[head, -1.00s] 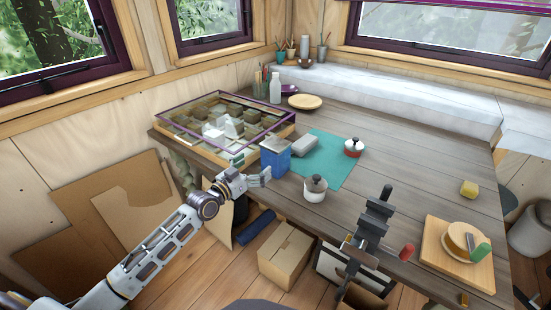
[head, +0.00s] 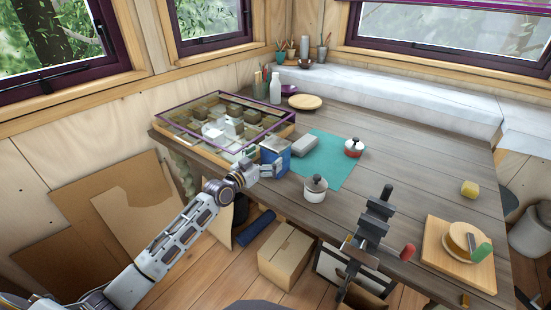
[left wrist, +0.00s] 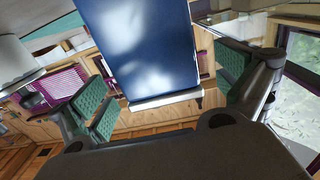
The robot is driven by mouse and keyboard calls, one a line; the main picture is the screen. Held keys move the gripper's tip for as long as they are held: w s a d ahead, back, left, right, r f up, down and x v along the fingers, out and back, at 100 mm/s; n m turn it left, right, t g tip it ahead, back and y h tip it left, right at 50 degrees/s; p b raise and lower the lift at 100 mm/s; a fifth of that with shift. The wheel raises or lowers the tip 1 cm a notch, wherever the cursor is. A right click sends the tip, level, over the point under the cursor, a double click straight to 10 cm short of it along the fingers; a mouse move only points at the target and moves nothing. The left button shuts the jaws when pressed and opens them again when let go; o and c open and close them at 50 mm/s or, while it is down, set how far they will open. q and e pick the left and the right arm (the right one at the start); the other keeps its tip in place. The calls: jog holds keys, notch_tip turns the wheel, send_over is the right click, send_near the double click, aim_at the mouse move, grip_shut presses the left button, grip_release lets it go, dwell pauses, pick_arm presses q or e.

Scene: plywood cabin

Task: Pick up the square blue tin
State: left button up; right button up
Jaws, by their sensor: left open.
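The square blue tin (head: 283,161) stands upright near the table's left front edge, beside the glass-topped case. In the left wrist view the tin (left wrist: 140,45) fills the upper middle, between the two green-padded fingers. My left gripper (head: 268,170) is open in the head view, with its fingers at the tin's near side and partly covering it. In the left wrist view the left gripper (left wrist: 165,85) shows gaps between its pads and the tin. My right gripper is not in view.
The glass-topped case (head: 225,125) is close behind the tin. A teal mat (head: 335,165) with a grey block (head: 305,145) lies to its right. A black clamp (head: 372,220) is at the front edge.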

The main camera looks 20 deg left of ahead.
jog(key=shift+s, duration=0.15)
pick_arm(q)
jog(key=shift+w+d, duration=0.1)
jog(key=shift+w, duration=0.05)
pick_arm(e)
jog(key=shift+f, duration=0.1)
pick_arm(q)
jog(key=shift+r+x, duration=0.25)
jog(key=shift+x, duration=1)
jog(key=shift+w+d, duration=0.35)
jog(key=shift+w, duration=0.2)
jog(key=shift+w+d, duration=0.2)
jog(key=shift+w, duration=0.3)
jog(key=shift+f, duration=0.1)
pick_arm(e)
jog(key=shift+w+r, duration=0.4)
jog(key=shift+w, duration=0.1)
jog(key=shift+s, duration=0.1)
